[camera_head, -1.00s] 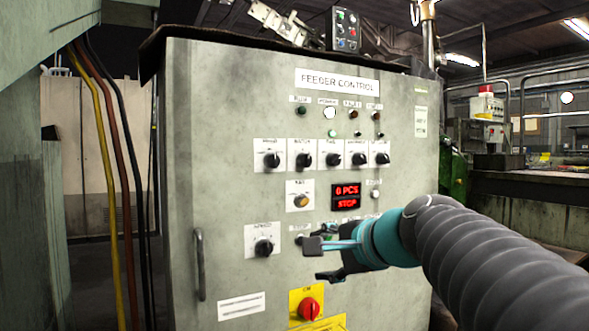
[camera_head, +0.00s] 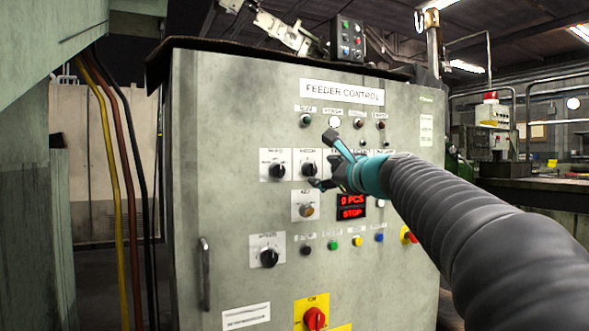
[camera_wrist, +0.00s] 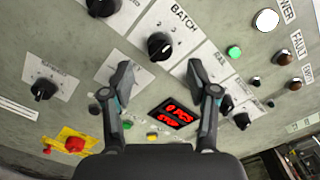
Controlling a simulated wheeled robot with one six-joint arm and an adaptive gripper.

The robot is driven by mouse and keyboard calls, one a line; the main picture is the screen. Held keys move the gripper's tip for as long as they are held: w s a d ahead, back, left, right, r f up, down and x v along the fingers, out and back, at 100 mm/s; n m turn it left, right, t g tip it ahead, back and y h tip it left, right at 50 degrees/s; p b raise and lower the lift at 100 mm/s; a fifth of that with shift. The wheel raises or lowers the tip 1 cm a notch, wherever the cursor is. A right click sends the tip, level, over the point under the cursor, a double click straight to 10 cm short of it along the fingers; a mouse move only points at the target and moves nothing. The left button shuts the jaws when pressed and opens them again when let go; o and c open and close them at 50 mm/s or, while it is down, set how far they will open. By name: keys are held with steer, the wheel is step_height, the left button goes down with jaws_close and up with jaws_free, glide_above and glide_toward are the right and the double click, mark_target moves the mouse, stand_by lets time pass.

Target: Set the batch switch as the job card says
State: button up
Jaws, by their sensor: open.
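The batch switch is a black rotary knob on a white plate labelled BATCH. It shows in the wrist view (camera_wrist: 160,46) and in the head view (camera_head: 308,169). I cannot tell clearly which mark it points to. My gripper (camera_head: 326,160) is in front of the panel, close to the batch switch. In the wrist view its two fingers (camera_wrist: 158,75) are spread and empty. The knob lies between and just beyond the fingertips, apart from them. I cannot make out a readable job card.
The grey FEEDER CONTROL cabinet (camera_head: 225,130) carries neighbouring knobs, one left of the batch switch (camera_head: 277,170). A red display (camera_head: 351,206) reads 0 PCS and STOP. Several coloured buttons, a speed knob (camera_head: 269,257) and a red rotary switch (camera_head: 314,318) sit lower. A door handle (camera_head: 204,275) sticks out.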

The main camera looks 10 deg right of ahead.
mark_target(314, 170)
steer(key=shift+p+x, duration=0.35)
steer(key=shift+x, duration=2.25)
jaws_close()
